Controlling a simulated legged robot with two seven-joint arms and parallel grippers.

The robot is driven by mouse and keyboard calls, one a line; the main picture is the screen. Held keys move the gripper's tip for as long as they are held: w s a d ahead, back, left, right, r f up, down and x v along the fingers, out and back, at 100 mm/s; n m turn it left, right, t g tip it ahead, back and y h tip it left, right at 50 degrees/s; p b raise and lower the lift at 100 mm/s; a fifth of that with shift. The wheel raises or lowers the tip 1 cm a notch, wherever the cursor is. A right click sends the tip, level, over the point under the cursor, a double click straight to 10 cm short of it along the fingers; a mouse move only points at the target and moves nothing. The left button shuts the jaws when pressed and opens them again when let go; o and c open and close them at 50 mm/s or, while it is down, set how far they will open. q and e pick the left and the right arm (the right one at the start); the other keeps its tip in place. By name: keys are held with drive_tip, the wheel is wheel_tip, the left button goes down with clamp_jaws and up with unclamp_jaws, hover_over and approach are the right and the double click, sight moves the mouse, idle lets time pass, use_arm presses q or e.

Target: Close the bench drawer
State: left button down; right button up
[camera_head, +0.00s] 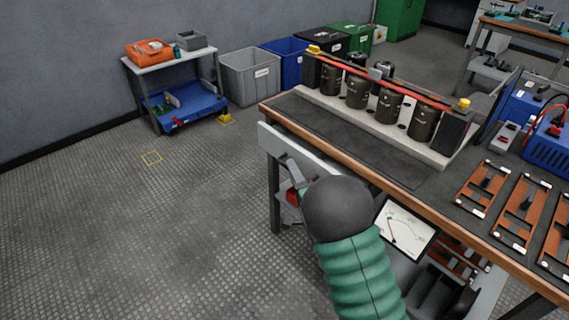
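The bench drawer (489,292) is pulled out from under the front edge of the bench (420,197). A white sheet or tablet with lines on it (405,228) shows inside it, with orange-brown parts and dark items to the right. My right arm, with a green ribbed sleeve and a dark rounded joint, comes up from the bottom and hides part of the drawer. My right gripper (294,182) shows as small grey and red parts beyond that joint, near the light grey panel under the bench's left end. Its fingertips are too small to read. My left gripper is out of view.
Dark capacitors (390,104) stand in a row on the bench, with orange-brown racks (520,208) and blue equipment (550,145) at right. A cart (170,62) and bins (249,78) stand along the wall. The floor at left is clear.

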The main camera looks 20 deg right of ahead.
drive_tip(key=shift+c, duration=0.3)
clamp_jaws()
drive_tip(key=shift+s+f, duration=0.1)
drive_tip(key=shift+f, duration=0.05)
idle(1.0)
